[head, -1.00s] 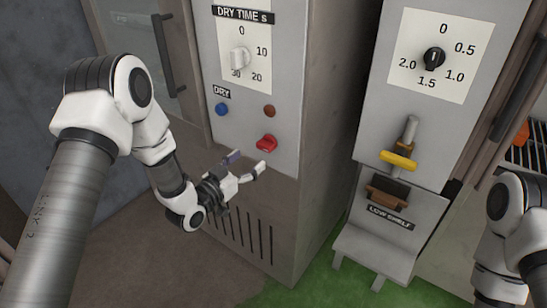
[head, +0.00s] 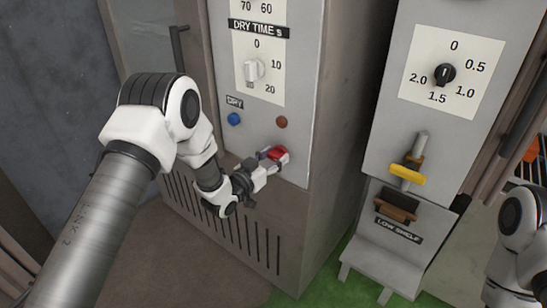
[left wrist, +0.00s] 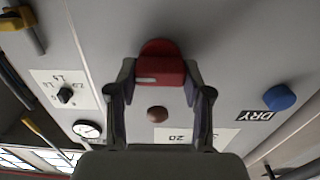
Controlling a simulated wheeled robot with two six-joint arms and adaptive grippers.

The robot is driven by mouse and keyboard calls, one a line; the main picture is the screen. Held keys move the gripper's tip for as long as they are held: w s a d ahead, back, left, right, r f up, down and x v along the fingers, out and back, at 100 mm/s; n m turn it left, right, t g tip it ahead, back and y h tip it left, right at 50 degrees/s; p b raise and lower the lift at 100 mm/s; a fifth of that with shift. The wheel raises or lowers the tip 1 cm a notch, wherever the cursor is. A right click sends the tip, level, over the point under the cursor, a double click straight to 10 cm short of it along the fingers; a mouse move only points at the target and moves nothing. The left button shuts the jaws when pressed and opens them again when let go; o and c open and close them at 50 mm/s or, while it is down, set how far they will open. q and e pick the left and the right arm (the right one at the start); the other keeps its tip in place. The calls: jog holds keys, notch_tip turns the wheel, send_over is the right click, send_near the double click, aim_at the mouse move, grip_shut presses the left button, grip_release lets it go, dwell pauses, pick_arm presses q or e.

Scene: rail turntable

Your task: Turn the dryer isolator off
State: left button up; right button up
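The dryer isolator is a red rotary knob (head: 279,153) low on the grey dryer panel, below a brown-red button. It also shows in the left wrist view (left wrist: 160,67), with its bar running across between the fingers. My left gripper (head: 271,158) is at the knob, its fingers on either side of the bar. In the left wrist view the fingers (left wrist: 160,80) look spread, with little or no gap to the bar's ends; firm contact cannot be told. My right arm shows at the right edge, but its gripper is out of view.
A blue DRY button (head: 234,119), the brown-red button (head: 281,122) and a white DRY TIME dial (head: 254,70) are above the knob. To the right, a second panel has a black dial (head: 444,73), a yellow-handled lever (head: 407,174) and a low shelf (head: 382,258).

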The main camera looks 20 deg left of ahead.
pick_arm(q)
jog(key=shift+n, duration=0.4)
jog(key=n, duration=0.3)
jog(key=shift+a+n, duration=0.1)
jog(key=shift+n, duration=0.2)
jog(key=n, duration=0.4)
jog(key=shift+a+n, duration=0.1)
jog(key=shift+n, duration=0.2)
jog(key=n, duration=0.4)
jog(key=shift+w+f, duration=0.1)
jog(key=shift+f, duration=0.05)
jog(key=shift+f+n, duration=0.1)
jog(key=shift+n, duration=2.4)
jog(key=o, duration=1.2)
jog(key=shift+a, duration=0.1)
jog(key=shift+c, duration=0.2)
